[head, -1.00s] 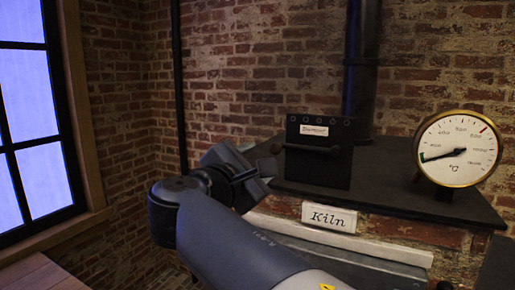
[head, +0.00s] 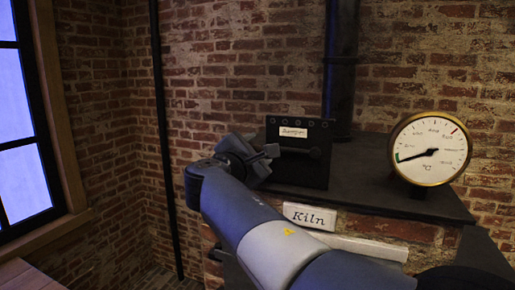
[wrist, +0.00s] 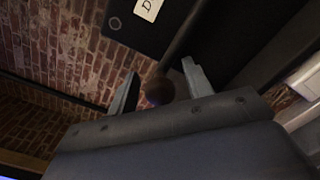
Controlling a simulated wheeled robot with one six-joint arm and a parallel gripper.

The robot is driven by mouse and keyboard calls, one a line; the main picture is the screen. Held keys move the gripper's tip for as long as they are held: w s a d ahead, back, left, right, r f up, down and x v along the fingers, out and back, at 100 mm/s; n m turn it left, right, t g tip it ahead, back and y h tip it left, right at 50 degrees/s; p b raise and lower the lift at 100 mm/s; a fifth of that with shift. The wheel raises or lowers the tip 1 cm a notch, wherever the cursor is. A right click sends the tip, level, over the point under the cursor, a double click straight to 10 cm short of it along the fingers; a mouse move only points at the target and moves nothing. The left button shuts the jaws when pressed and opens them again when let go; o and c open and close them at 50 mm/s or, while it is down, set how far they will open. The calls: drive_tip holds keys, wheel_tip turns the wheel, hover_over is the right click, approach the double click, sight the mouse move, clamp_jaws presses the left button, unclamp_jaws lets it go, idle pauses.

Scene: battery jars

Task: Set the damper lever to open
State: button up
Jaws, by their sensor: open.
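The damper (head: 297,175) is a black plate with a white label, standing on the kiln top. Its dark lever (head: 296,150) lies about level across the plate, its left end hidden behind my gripper in the head view. My gripper (head: 270,157) is at the plate's left edge. In the wrist view my gripper (wrist: 157,85) is open, with a finger on each side of the lever's round brown knob (wrist: 159,91). The lever's rod (wrist: 185,38) runs up and right from the knob. I cannot tell whether either finger touches it.
A round dial gauge (head: 432,149) stands on the kiln top (head: 375,190) to the right. A black stovepipe (head: 340,70) rises behind the damper. A "Kiln" sign (head: 309,216) is on the front. A brick wall is behind, and a window is at left.

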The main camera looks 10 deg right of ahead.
clamp_jaws()
idle(0.5)
